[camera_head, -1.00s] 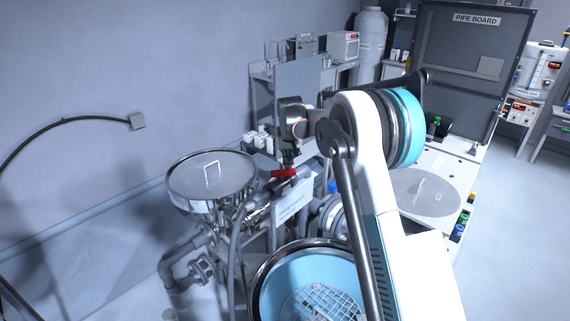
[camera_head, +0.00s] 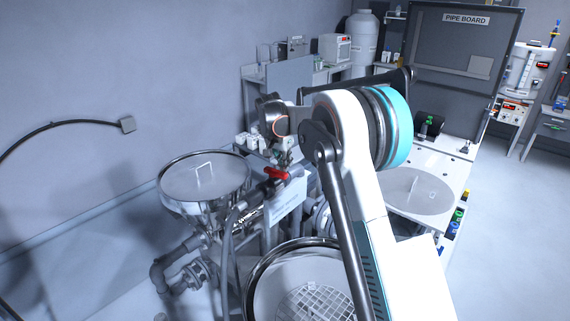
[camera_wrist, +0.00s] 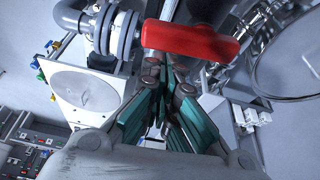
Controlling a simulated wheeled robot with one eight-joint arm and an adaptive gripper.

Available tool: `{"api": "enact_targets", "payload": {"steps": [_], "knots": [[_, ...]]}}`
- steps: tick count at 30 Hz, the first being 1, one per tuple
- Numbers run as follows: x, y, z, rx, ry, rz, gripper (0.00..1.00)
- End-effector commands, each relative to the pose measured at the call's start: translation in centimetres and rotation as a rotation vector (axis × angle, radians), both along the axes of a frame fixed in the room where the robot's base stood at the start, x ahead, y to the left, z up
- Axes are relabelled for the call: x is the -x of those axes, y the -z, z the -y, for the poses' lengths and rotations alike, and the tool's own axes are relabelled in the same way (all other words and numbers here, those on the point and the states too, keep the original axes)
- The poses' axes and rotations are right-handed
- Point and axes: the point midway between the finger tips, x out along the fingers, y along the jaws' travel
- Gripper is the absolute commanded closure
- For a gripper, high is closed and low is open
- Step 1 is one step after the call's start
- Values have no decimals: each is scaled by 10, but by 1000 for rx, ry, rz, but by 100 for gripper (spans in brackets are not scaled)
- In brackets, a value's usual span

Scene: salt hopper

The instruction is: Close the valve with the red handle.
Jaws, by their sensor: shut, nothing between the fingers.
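The valve's red handle (camera_head: 276,174) sits on grey pipework to the right of the steel hopper in the head view. In the wrist view the red handle (camera_wrist: 192,40) lies across the picture just beyond the fingertips, close to them. My gripper (camera_wrist: 165,72) is shut and empty, its fingertips together just below the handle in that picture. Whether the tips touch the handle I cannot tell. In the head view my gripper (camera_head: 284,156) hangs just above the handle, partly hidden by my own wrist.
The lidded steel hopper (camera_head: 204,178) stands left of the valve. A white label plate (camera_head: 284,208) hangs by the pipe. A round vessel with a grid (camera_head: 262,282) is in front. A white table (camera_head: 447,180) with a round lid is at the right.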

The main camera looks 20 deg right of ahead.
Motion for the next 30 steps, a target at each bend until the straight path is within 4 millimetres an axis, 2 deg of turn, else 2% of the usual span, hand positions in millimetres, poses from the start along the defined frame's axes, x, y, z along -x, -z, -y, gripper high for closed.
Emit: {"api": "enact_targets", "payload": {"steps": [23, 26, 30], "knots": [[3, -1, -1, 0, -3, 0, 100], [4, -8, -3, 0, -3, 0, 100], [9, -28, -8, 0, -4, 0, 100]]}}
